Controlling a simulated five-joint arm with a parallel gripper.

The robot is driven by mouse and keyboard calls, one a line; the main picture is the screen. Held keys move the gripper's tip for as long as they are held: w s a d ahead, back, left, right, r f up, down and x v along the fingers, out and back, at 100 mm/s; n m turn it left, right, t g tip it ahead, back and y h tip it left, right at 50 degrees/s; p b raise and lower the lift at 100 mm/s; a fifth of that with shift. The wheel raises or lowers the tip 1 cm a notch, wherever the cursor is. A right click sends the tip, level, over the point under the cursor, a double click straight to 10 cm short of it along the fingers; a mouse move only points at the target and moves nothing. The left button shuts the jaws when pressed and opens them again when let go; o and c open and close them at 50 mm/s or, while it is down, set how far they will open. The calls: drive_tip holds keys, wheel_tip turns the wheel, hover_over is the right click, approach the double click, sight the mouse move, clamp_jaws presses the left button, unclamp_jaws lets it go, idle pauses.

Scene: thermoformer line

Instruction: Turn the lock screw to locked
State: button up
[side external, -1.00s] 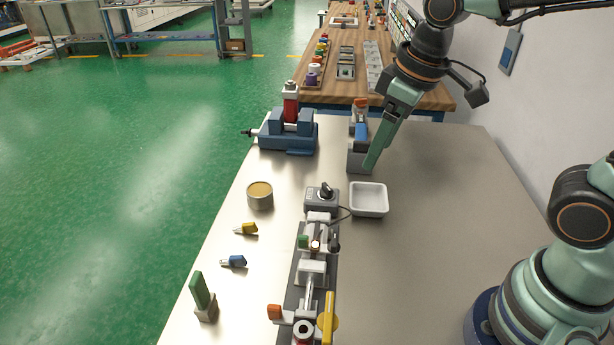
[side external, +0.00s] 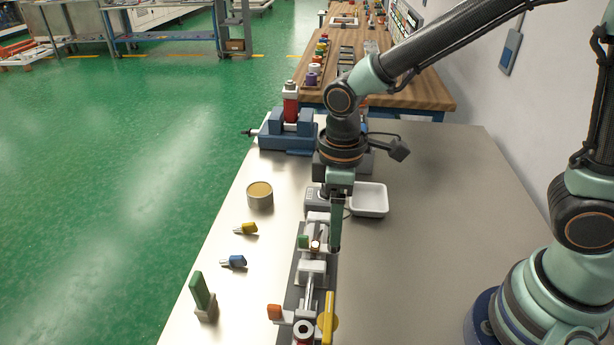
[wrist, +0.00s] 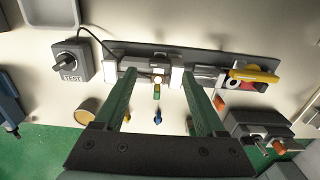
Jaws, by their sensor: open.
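A grey rail fixture (side external: 292,297) runs along the bench, with white blocks and a rod. A small pale-topped, copper-coloured screw-like knob (side external: 315,246) stands beside a green block (side external: 303,241); the knob also shows in the wrist view (wrist: 158,79). I cannot tell for certain that it is the lock screw, nor how it is turned. My gripper (side external: 335,248) points down over this part of the fixture. In the wrist view my gripper (wrist: 160,78) is open, with its green fingers apart and the knob seen between them. Nothing is held.
A knob box marked TEST (wrist: 72,62) and a white tray (side external: 369,200) are beyond the fixture. A yellow handle (side external: 328,318) and orange handle (side external: 274,312) are at its near end. A tin (side external: 260,196), yellow key (side external: 245,229) and blue key (side external: 233,261) lie left.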

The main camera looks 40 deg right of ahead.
drive_tip(key=shift+f, duration=2.2)
clamp_jaws()
